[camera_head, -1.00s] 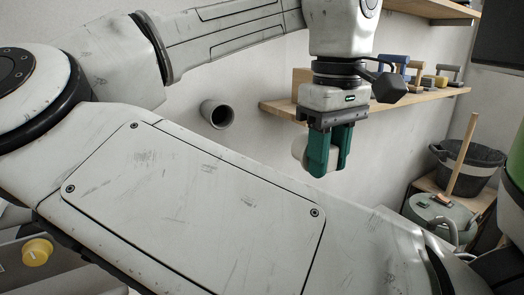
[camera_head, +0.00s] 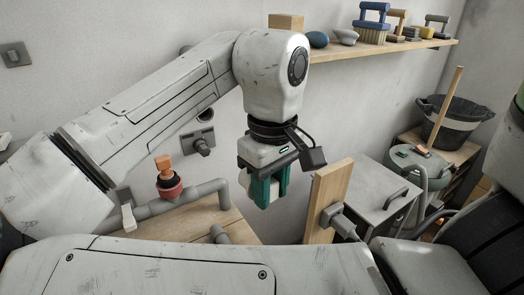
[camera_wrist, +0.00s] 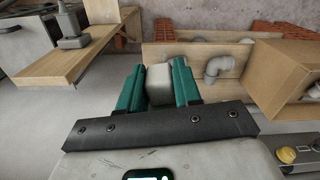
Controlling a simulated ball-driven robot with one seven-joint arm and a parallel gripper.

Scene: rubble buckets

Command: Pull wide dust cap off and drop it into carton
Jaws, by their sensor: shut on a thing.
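My gripper (camera_head: 265,192) has green fingers shut on a pale grey, rounded block-like thing, seemingly the wide dust cap (camera_wrist: 160,84). In the wrist view the cap sits between the two fingers (camera_wrist: 158,68), with its far end toward the pipes. The gripper points down and hangs in free air in the head view, where the fingers hide most of the cap. An open brown carton (camera_wrist: 283,72) stands at the right in the wrist view, to the right of the gripper, with something pale partly visible inside. I cannot make out the carton in the head view.
A wooden board (camera_head: 328,200) stands upright right of the gripper, before a grey metal box (camera_head: 378,195). Grey pipework with a red-and-orange valve (camera_head: 168,180) is at left. A black bucket (camera_head: 458,122) stands at right.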

